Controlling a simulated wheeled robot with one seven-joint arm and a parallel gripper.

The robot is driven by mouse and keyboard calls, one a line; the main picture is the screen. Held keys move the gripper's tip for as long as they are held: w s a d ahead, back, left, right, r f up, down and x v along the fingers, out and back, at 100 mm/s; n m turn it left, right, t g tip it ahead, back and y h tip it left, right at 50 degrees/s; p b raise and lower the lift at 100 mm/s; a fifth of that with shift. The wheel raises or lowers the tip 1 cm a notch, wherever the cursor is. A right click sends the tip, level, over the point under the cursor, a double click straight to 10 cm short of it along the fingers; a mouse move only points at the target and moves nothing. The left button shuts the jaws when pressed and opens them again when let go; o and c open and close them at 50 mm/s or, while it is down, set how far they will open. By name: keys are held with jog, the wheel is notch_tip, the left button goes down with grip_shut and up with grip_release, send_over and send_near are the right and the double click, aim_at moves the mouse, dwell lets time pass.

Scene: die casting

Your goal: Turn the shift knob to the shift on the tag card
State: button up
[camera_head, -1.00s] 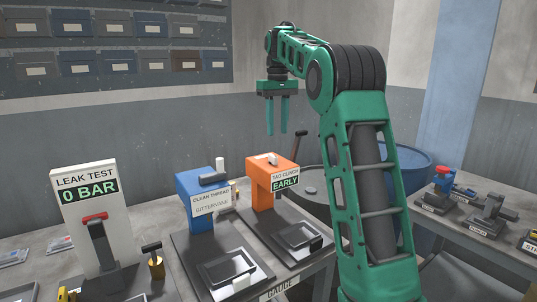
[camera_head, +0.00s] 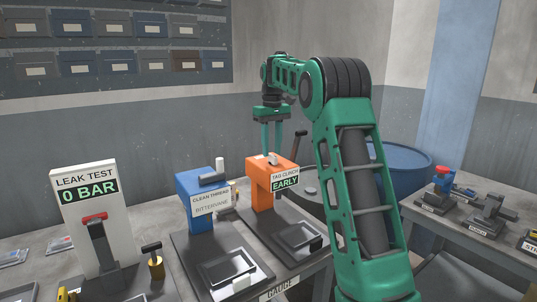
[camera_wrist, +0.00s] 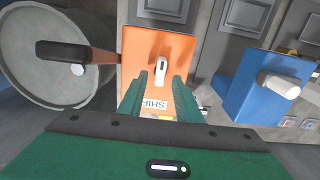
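The shift knob (camera_wrist: 161,72) is a small white pointer on top of the orange tag clinch machine (camera_wrist: 140,48). In the head view the knob (camera_head: 271,158) shows just below my fingertips. My gripper (camera_head: 271,150) points down over the orange machine (camera_head: 262,188). In the wrist view my gripper (camera_wrist: 157,84) has its green fingers apart, one to each side of the knob's line; I cannot tell whether they touch it. A sign (camera_head: 285,180) on the machine reads TAG CLINCH, EARLY. I cannot make out a separate tag card.
A dark-handled lever (camera_wrist: 75,52) sticks out beside the orange machine. A blue thread-cleaning machine (camera_head: 196,205) stands close on the left. Farther left is the white leak test panel (camera_head: 88,215). A blue drum (camera_head: 405,165) stands behind my arm.

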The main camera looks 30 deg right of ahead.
jog(key=shift+f, duration=0.85)
